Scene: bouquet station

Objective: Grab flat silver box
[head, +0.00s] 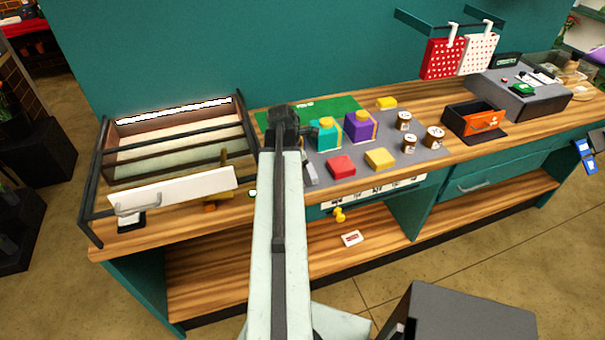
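A thin silver-grey piece (311,174) shows just right of my arm, at the front left of the grey mat. My arm hides part of it, so I cannot tell whether it is the flat silver box. No other flat silver box stands out. My gripper (284,118) is the dark end of my arm, over the left part of the mats. It is seen from behind, left of the teal box. Its fingers are not clear, and I cannot tell whether it touches anything.
The grey mat (432,155) holds a teal box (325,137), a purple box (359,127), a red box (341,167), a yellow box (380,158) and several jars. A railed tray (104,150) stands left. An orange-fronted bin (484,121) stands right.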

